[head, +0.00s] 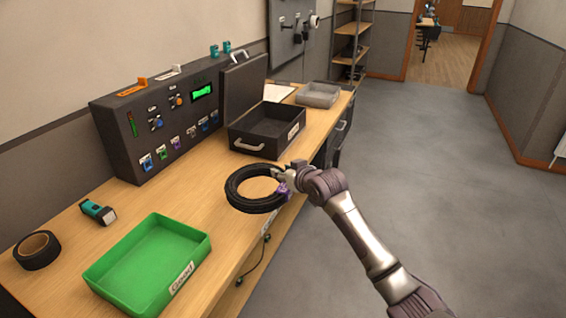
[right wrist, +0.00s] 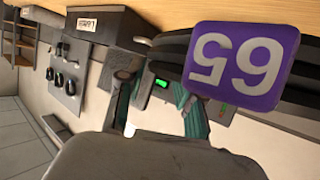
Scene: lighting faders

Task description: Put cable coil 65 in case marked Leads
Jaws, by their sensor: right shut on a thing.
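The cable coil 65 (head: 233,190) is a black ring with a purple tag. The tag, with the number 65 upside down, shows large in the right wrist view (right wrist: 240,65). My right gripper (head: 283,178) is shut on the coil's right side and holds it near the table's front edge. The dark case (head: 253,146) stands open behind the coil, lid raised at its back, with a white label on its front too small to read surely. It also shows in the right wrist view (right wrist: 118,26). My left gripper is not in view.
A green tray (head: 195,265) stands at the front of the wooden table (head: 75,235). A flashlight (head: 98,211) and a black tape roll (head: 37,250) lie to its left. A control panel (head: 130,160) stands along the wall. A grey tray (head: 319,95) sits beyond the case.

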